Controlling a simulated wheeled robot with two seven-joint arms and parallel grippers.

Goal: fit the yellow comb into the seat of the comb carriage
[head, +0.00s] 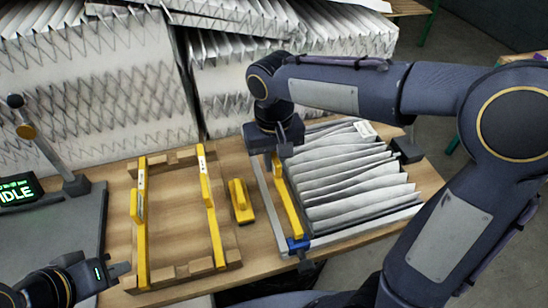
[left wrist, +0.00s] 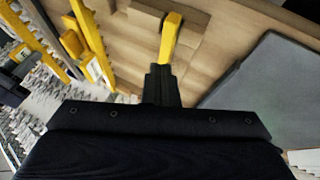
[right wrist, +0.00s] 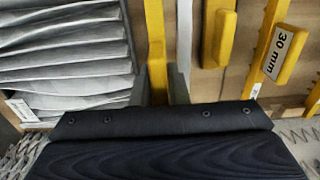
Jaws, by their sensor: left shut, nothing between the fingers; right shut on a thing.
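My right gripper (head: 278,150) is shut on a yellow comb (head: 287,200); the right wrist view shows this comb (right wrist: 155,35) between the fingers. The comb lies lengthwise between the grey rail of the carriage (head: 268,205) and the pleated filter (head: 350,175). A blue piece (head: 298,245) is at the comb's near end. I cannot tell whether the comb sits in the seat or just above it; the gripper hides its far end. My left gripper (head: 121,270) is shut and empty by the wooden rack's near left corner, close to a yellow bar's end (left wrist: 170,35).
The wooden rack (head: 180,270) holds two yellow combs (head: 141,240) (head: 210,205); one reads "30 mm" in the right wrist view (right wrist: 285,45). A short yellow block (head: 240,203) stands between rack and carriage. Pleated packs (head: 90,85) stand behind. A grey plate (head: 75,230) lies left.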

